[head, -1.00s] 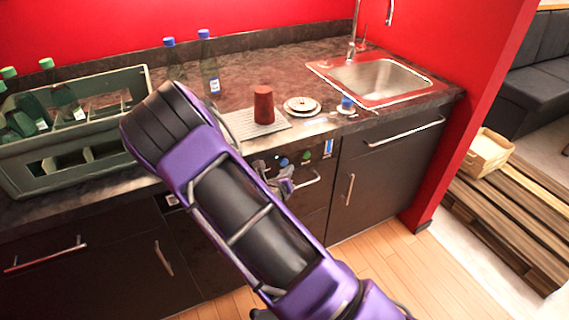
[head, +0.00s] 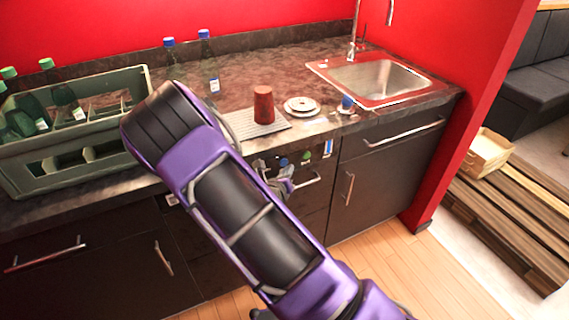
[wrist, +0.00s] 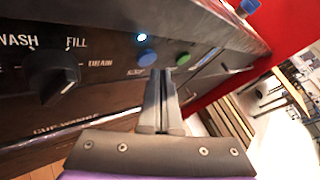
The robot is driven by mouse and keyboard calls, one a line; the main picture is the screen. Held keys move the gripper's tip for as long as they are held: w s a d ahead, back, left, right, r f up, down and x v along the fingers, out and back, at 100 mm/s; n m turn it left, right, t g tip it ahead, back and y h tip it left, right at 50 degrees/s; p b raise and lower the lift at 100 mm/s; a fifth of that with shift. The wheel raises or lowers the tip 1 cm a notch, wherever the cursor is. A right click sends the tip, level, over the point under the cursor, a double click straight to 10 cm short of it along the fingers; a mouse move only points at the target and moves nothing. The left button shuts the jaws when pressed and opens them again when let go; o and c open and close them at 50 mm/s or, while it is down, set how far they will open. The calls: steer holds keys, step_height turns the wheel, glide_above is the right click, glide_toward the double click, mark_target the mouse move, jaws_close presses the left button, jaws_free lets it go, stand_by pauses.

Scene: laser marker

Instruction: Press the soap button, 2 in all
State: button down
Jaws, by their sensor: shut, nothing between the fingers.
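The wrist view shows a dark control panel with a blue button (wrist: 147,56) and a green button (wrist: 183,59) to its right. A small blue-white light (wrist: 141,37) glows above the blue button. A short label beside the blue button is too blurred to read surely, so I cannot tell which button is soap. My gripper (wrist: 164,72) is shut and empty, its tips just below and between the two buttons. I cannot tell whether they touch either. In the head view the blue button (head: 284,162) and green button (head: 306,157) show just above my gripper (head: 286,179).
A black dial (wrist: 54,76) marked WASH, FILL and DRAIN is left of the buttons. The counter edge (wrist: 185,25) overhangs the panel. A bar handle (head: 306,181) is close to my gripper. A red cup (head: 263,105), plates (head: 301,105) and sink (head: 378,79) are above.

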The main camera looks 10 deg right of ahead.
steer(key=shift+w, duration=0.1)
steer(key=shift+w+a, duration=0.1)
steer(key=shift+w, duration=0.15)
steer(key=shift+w+a, duration=0.1)
steer(key=shift+w, duration=0.3)
stand_by(0.8)
steer(key=shift+s, duration=0.1)
steer(key=shift+s+d, duration=0.2)
steer(key=shift+s, duration=0.45)
steer(key=shift+s+d+p, duration=0.2)
steer(key=shift+s, duration=0.6)
steer(key=shift+s+d+p, duration=0.25)
steer(key=shift+s, duration=0.6)
steer(key=shift+s+d+p, duration=0.2)
steer(key=shift+s, duration=0.6)
